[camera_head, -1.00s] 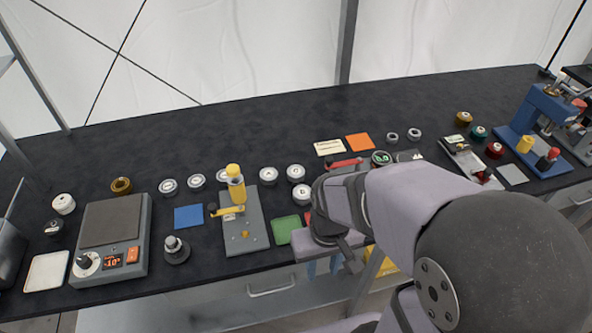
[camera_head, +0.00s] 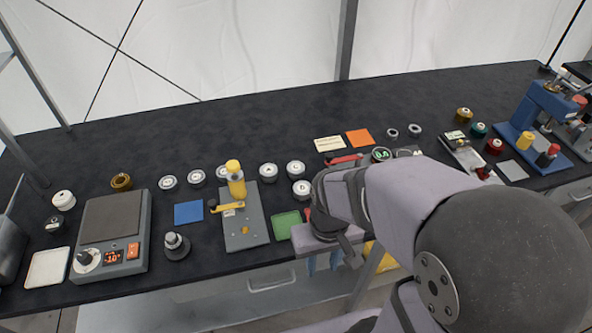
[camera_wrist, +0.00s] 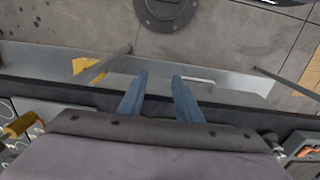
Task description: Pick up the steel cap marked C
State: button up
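Several round steel caps with white lettered tops stand on the black bench in the head view. Two stand side by side right of the yellow-handled press, a left one (camera_head: 268,172) and a right one (camera_head: 295,169), with a third (camera_head: 301,189) just in front. The letters are too small to tell surely which is C. My gripper (camera_head: 323,264) hangs beyond the bench's front edge, right of and nearer than these caps. Its two blue fingers are apart and empty in the wrist view (camera_wrist: 160,76). No cap lies between them.
The yellow-handled press (camera_head: 245,228) stands left of the caps. A green mat (camera_head: 286,222) and blue mat (camera_head: 188,213) lie near it. More lettered caps (camera_head: 196,178) stand further left. A scale (camera_head: 112,230) is at the left; a blue press (camera_head: 540,130) is at the far right.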

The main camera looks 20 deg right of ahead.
jog(key=o, duration=0.5)
